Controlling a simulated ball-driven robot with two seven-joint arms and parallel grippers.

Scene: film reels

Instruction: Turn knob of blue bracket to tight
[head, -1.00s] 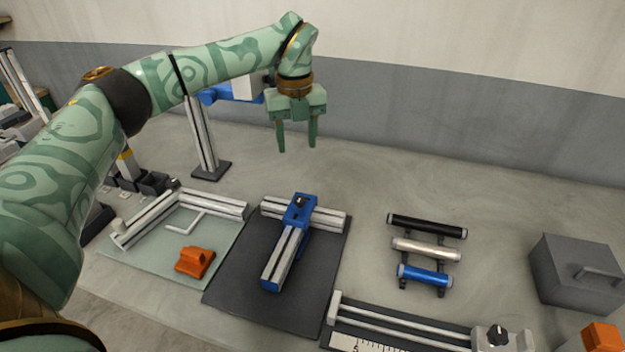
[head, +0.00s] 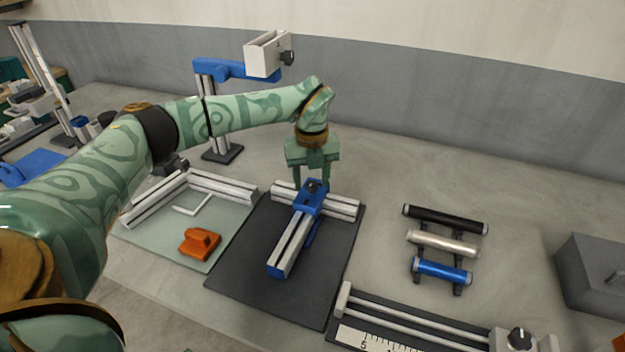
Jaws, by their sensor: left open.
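The blue bracket (head: 309,201) joins two silver rails in a T shape on the dark mat (head: 262,272). Its black knob (head: 312,187) sits on top, at the junction. My left gripper (head: 311,183) is open and points down over the bracket, with its fingertips close to the knob, one on each side in the picture. I cannot tell whether the fingers touch the knob, or how the knob is turned. My right gripper is not in view.
A pale green mat with silver rails, a hex key (head: 194,206) and an orange block (head: 200,243) lies left. A blue-armed stand (head: 222,151) rises behind. Right are a rack of tubes (head: 442,243), a grey box (head: 592,275) and a railed scale (head: 420,322).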

